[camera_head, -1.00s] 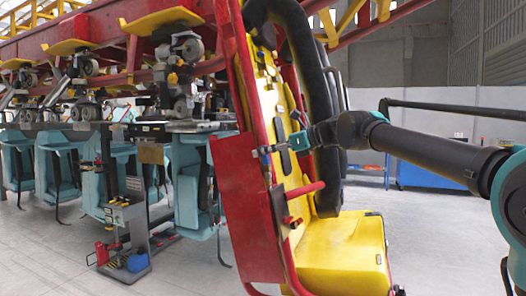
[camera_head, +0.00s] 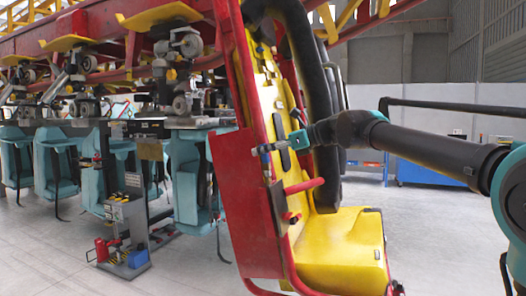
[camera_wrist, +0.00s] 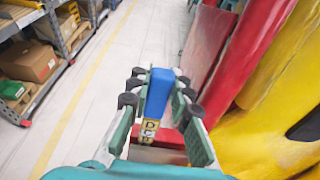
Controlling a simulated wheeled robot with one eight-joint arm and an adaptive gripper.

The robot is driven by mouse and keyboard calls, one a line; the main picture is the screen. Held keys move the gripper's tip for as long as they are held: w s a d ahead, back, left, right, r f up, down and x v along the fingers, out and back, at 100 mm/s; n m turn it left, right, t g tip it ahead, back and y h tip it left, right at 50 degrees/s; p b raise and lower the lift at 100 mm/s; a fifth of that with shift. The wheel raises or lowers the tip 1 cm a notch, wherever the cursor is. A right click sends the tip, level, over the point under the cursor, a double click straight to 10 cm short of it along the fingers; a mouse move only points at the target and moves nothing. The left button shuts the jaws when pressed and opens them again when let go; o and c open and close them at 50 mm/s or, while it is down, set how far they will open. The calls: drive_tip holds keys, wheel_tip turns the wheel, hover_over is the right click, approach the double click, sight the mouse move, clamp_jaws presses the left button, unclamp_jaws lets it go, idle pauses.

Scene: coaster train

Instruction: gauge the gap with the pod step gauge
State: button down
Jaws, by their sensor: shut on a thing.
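My gripper (camera_wrist: 160,108) is shut on a blue block with a yellow lettered label, which looks like the pod step gauge (camera_wrist: 159,90). In the wrist view the block stands between the two fingers, its far end past the fingertips. In the head view my gripper (camera_head: 283,146) is in front of the yellow seat back of the red-framed pod (camera_head: 340,250), near the upper edge of its red side panel (camera_head: 240,200). The gauge is too small there to make out clearly. I cannot tell whether it touches the pod. The gap is not clearly visible.
A black padded restraint (camera_head: 318,100) hangs close behind my gripper. Red bars stick out at the pod's side. Several teal pods (camera_head: 190,180) and a tool cart (camera_head: 125,225) stand at left. In the wrist view, shelves with boxes (camera_wrist: 28,62) line the left; the floor between is clear.

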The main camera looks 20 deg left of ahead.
drive_tip(key=shift+d+f, duration=0.15)
drive_tip(key=shift+f, duration=0.55)
drive_tip(key=shift+d+f, duration=0.1)
drive_tip(key=shift+f, duration=0.6)
idle(3.8)
drive_tip(key=shift+r, duration=0.1)
drive_tip(key=shift+a+r, duration=0.3)
drive_tip(key=shift+r, duration=1.05)
drive_tip(key=shift+a+r, duration=0.35)
drive_tip(key=shift+r, duration=1)
drive_tip(key=shift+a+r, duration=0.3)
drive_tip(key=shift+r, duration=1.05)
